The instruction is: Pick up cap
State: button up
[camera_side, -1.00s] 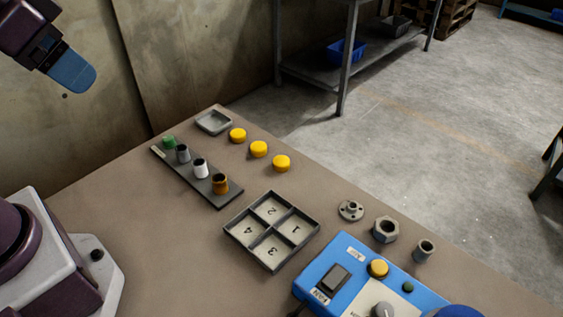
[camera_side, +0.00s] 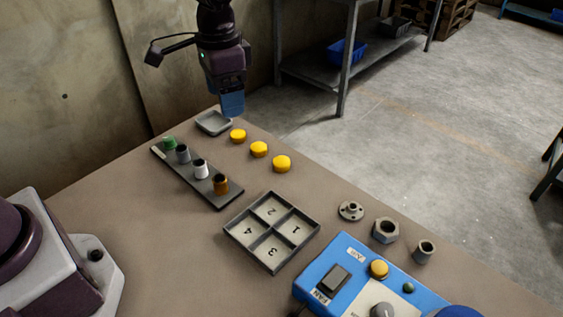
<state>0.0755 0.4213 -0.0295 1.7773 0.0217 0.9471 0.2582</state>
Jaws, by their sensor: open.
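Three round yellow caps lie in a slanting row on the brown table: a far cap (camera_side: 238,135), a middle cap (camera_side: 259,149) and a near cap (camera_side: 282,163). My gripper (camera_side: 232,106) points down with blue fingers, above the far end of the table, close to the far cap and the small grey tray (camera_side: 213,123). It appears empty and touches no cap. The gap between its fingers is hidden from this side.
A dark rack (camera_side: 228,197) holds several small coloured cylinders left of the caps. A numbered four-compartment tray (camera_side: 248,258) sits nearer. Metal parts, including a hex nut (camera_side: 386,229), and a blue control box (camera_side: 322,262) stand at the right. Table between caps and numbered tray is clear.

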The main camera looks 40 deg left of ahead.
jog(key=w+d+f+m, duration=0.3)
jog(key=w+f+m, duration=0.1)
jog(key=w+f, duration=0.6)
jog(key=m, duration=0.3)
send_over(282, 161)
jog(key=f, duration=0.7)
jog(key=shift+w+d+f, duration=0.15)
jog(key=shift+w+d, duration=0.05)
jog(key=shift+d, duration=0.1)
jog(key=f, duration=0.4)
jog(key=shift+s+a+f, duration=0.1)
jog(key=shift+s+a, duration=0.15)
jog(key=shift+a, duration=0.15)
jog(key=shift+f, duration=0.55)
jog(key=c, duration=1)
jog(key=shift+r, duration=0.1)
